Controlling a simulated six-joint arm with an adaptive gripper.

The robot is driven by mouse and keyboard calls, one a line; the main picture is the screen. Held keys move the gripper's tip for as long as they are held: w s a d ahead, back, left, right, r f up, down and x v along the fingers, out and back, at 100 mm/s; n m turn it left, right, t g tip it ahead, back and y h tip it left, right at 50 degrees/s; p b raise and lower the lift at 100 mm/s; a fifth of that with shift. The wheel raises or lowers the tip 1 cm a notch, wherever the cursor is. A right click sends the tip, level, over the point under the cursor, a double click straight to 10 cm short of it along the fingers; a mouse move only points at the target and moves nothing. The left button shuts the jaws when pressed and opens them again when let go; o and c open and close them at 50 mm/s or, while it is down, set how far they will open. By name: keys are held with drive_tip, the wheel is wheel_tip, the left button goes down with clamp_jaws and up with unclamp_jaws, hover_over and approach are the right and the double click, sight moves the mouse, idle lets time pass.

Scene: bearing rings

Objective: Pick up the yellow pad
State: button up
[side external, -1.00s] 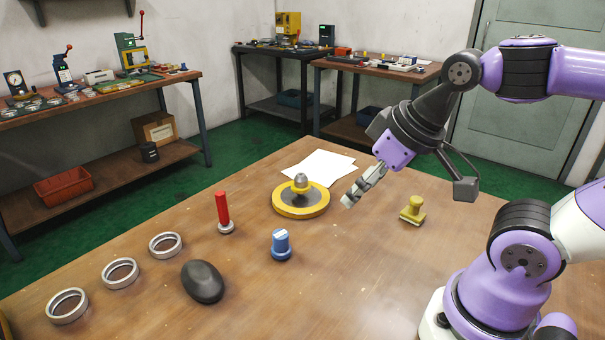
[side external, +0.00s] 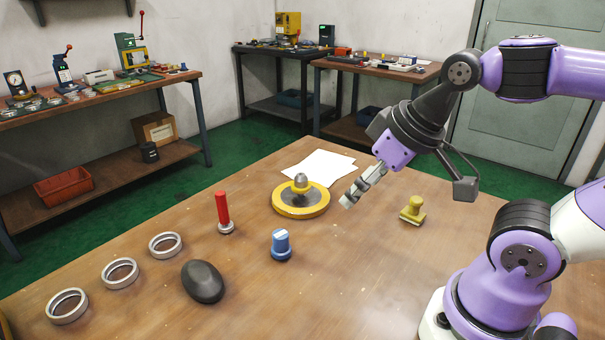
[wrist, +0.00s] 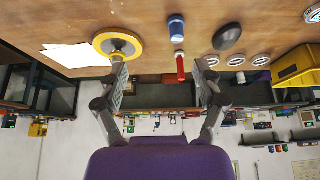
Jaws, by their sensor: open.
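A small yellow pad (side external: 412,210) with a knob-like handle stands on the wooden table, right of my gripper in the side view. I cannot make it out in the wrist view. My gripper (side external: 348,201) is open and empty above the table, between this pad and a round yellow-rimmed dish (side external: 301,209) with a grey centre and knob. In the wrist view my gripper (wrist: 160,68) shows its two fingers spread, with nothing held between them. The dish also shows there (wrist: 98,42), just beyond the left fingertip.
White paper (side external: 320,166) lies behind the dish. A blue piece (side external: 281,246), a red-handled tool (side external: 223,210), a dark oval object (side external: 202,282) and three metal rings (side external: 121,272) stand to the left. A yellow bin (wrist: 297,66) shows in the wrist view. The table around the pad is clear.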

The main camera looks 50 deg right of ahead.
drive_tip(key=w+d+f+g+h, duration=0.1)
drive_tip(key=w+d+g, duration=0.1)
drive_tip(key=d, duration=0.6)
drive_tip(key=m+g+y, duration=0.1)
drive_tip(key=g, duration=0.3)
hover_over(420, 200)
drive_tip(key=f, duration=0.5)
drive_tip(key=shift+w+a+f, duration=0.2)
drive_tip(key=shift+f, duration=0.15)
wheel_tip(420, 200, down, 5)
drive_tip(key=shift+s+d+r, duration=0.1)
drive_tip(key=shift+d+r, duration=0.05)
wheel_tip(420, 200, down, 6)
drive_tip(key=shift+s+r, duration=0.1)
drive_tip(key=shift+r, duration=0.05)
drive_tip(key=c, duration=1.3)
